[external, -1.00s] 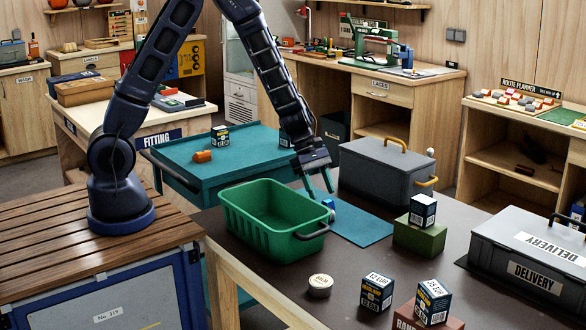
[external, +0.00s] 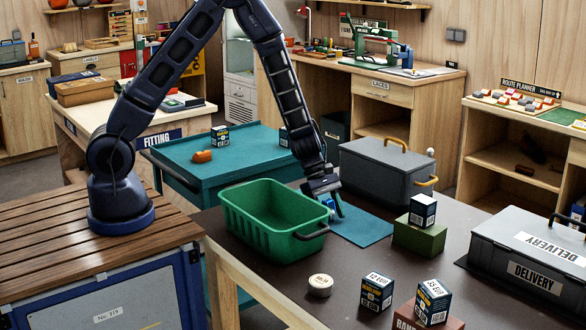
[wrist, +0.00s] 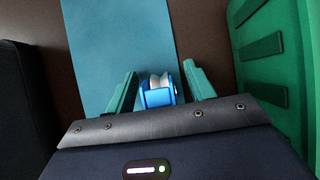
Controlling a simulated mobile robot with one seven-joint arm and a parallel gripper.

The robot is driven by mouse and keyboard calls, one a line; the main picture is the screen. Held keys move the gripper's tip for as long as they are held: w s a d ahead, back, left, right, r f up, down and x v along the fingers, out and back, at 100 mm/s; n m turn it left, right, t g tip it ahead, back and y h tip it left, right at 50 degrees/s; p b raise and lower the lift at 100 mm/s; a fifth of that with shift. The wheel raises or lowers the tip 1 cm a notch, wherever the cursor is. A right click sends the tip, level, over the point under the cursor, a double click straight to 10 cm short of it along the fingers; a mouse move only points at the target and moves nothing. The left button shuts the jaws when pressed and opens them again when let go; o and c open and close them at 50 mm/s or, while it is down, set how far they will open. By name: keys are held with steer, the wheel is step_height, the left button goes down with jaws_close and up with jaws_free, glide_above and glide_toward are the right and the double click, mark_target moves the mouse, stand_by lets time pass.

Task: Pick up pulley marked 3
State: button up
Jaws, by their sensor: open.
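The pulley is a small blue piece with a pale wheel. In the wrist view the pulley (wrist: 158,92) lies on a teal mat (wrist: 118,30), between my gripper's two green fingers. My gripper (wrist: 157,85) is open, with a finger on each side of the pulley and a visible gap to the left finger. In the external view my gripper (external: 333,206) is low over the near left part of the mat (external: 362,229), and the pulley (external: 328,204) shows partly beside the fingers. No number on the pulley can be read.
A green crate (external: 232,214) stands close to the left of my gripper. A grey case (external: 375,172) with orange handles stands behind the mat. A boxed item (external: 422,210) on a green block (external: 418,238) is to the right. A round tin (external: 320,284) is at the front.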

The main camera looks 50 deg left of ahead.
steer(key=c, duration=1.1)
steer(key=shift+r, duration=0.15)
